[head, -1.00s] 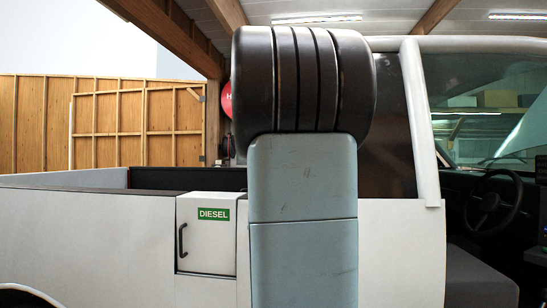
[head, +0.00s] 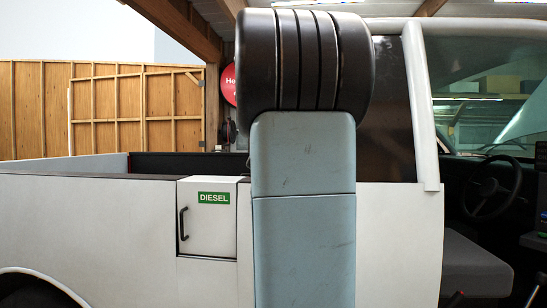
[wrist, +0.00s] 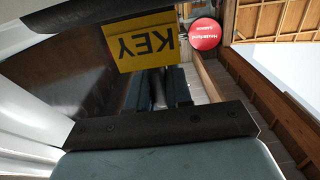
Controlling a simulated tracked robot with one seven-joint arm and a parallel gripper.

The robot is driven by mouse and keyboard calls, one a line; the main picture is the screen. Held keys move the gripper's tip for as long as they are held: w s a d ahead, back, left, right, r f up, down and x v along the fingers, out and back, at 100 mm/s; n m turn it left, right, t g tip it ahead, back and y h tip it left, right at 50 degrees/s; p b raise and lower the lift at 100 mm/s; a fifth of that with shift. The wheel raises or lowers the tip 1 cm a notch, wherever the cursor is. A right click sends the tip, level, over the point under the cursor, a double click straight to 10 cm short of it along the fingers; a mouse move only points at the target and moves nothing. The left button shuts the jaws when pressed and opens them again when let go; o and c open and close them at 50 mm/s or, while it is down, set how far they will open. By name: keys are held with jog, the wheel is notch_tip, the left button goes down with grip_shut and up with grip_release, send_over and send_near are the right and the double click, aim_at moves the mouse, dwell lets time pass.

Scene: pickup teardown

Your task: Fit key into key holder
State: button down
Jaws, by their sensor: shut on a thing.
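The key's yellow tag (wrist: 144,40), with "KEY" upside down in black letters, shows in the wrist view just beyond my gripper (wrist: 157,78). The gripper's two blue-grey fingers are shut on the key, and its shaft is mostly hidden by the tag and fingers. The gripper and key do not show in the head view, where my arm blocks the middle. I cannot make out the key holder in either view.
A white pickup with a DIESEL door (head: 207,217) stands close in front. Its open cab shows a steering wheel (head: 490,192) and grey seat (head: 470,262) at right. A dark pillar panel (wrist: 75,70) is left of the tag in the wrist view. A red round sign (wrist: 205,34) hangs behind.

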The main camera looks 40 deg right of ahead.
jog(key=shift+f, duration=0.1)
dwell(0.3)
jog(key=c, duration=0.9)
grip_release()
jog(key=shift+c, duration=0.2)
jog(key=v, duration=1.3)
jog(key=shift+s+a, duration=0.3)
jog(key=shift+f, duration=0.15)
